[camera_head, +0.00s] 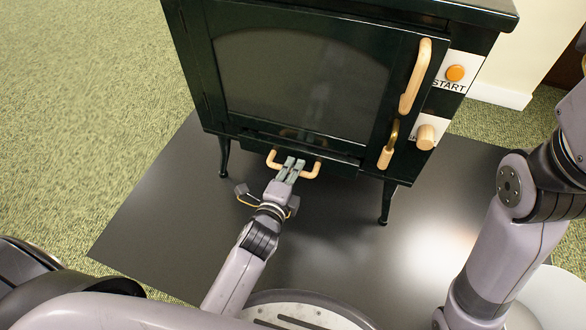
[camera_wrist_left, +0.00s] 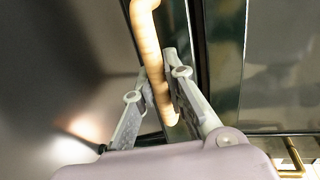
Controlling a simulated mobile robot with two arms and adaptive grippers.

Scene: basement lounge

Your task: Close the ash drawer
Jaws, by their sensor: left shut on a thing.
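The ash drawer (camera_head: 258,141) is a narrow dark green front low on the stove, under its big glass door. A pale wooden handle (camera_head: 309,172) runs across the drawer front. My left gripper (camera_head: 293,163) is shut on this handle near its middle. In the left wrist view the fingers of my left gripper (camera_wrist_left: 160,95) sit on either side of the wooden handle (camera_wrist_left: 148,50). How far the drawer stands out from the stove is hard to tell. My right arm shows at the right, but its gripper is outside the view.
The dark green stove (camera_head: 205,75) stands on thin legs on a black floor plate (camera_head: 150,205). Its door has a tall wooden handle (camera_head: 416,76). A lower latch handle (camera_head: 388,148), an orange START button (camera_head: 455,73) and a wooden knob (camera_head: 425,137) are at its right. Green carpet (camera_head: 90,100) lies clear at left.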

